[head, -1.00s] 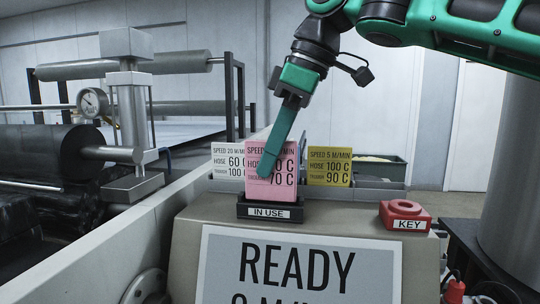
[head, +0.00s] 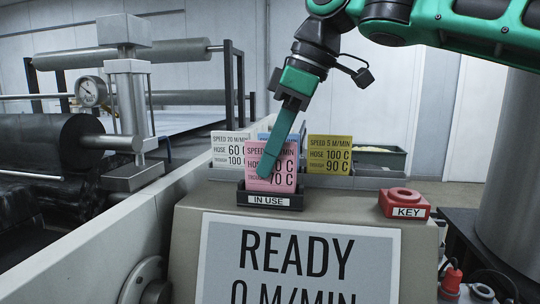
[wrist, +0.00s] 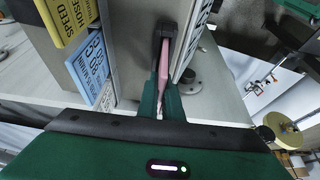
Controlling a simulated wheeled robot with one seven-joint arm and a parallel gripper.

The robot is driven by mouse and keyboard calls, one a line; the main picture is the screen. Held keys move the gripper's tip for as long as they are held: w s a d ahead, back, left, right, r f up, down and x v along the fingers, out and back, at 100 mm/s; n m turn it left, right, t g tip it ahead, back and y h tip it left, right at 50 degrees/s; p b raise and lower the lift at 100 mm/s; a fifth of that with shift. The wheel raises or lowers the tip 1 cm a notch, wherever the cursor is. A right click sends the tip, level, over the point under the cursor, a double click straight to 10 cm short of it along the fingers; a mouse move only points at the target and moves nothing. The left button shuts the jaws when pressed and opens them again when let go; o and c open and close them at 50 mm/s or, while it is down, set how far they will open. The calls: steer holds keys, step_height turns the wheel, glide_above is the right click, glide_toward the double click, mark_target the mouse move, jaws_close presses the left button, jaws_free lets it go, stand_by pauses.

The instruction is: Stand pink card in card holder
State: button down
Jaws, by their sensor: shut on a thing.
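The pink card (head: 272,160) stands roughly upright at the black holder labelled IN USE (head: 269,201). Its lower edge reaches the holder's front lip, though I cannot tell whether it rests on the bottom. My gripper (head: 268,168) is shut on the pink card, and its green finger covers part of the print. In the wrist view the pink card (wrist: 165,62) shows edge-on between the fingers, with the dark holder (wrist: 166,32) beyond it.
A white card (head: 228,148), a partly hidden blue card (head: 264,136) and a yellow card (head: 329,152) stand in a grey rack behind. A red KEY block (head: 404,203) sits at the right. The READY panel (head: 300,255) is in front. Rollers stand at the left.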

steer(key=shift+f, duration=0.25)
steer(key=c, duration=1.8)
jaws_free()
steer(key=shift+c, duration=0.2)
steer(key=v, duration=1)
steer(key=shift+w+d+r, duration=0.1)
steer(key=shift+d+r, duration=0.05)
steer(key=shift+r, duration=0.25)
